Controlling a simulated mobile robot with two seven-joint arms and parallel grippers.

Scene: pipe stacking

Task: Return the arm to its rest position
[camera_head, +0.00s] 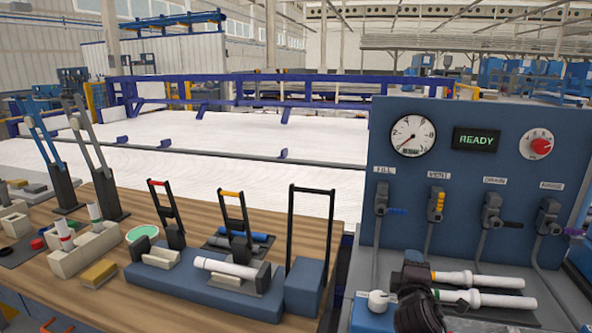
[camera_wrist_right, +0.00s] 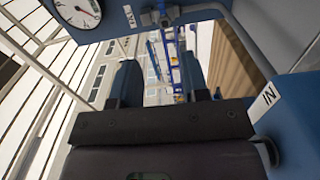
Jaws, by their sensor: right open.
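My right gripper (camera_head: 418,308) shows as a dark shape low in the head view, in front of the blue panel (camera_head: 470,200). In the right wrist view its two blue fingers stand apart, with an empty gap between the fingertips (camera_wrist_right: 157,72). Nothing is held there. Two white pipes (camera_head: 490,298) with dark ends lie beside the gripper; I cannot tell whether it touches them. Another white pipe (camera_head: 225,267) rests on a blue base on the wooden table. My left gripper is not in view.
The panel carries a gauge (camera_head: 412,136), a READY display (camera_head: 477,140), a red knob (camera_head: 540,146) and several valve handles above the gripper. The wooden table (camera_head: 140,205) at left holds upright levers, blocks and a black-framed blue block (camera_head: 305,285). A railing stands behind.

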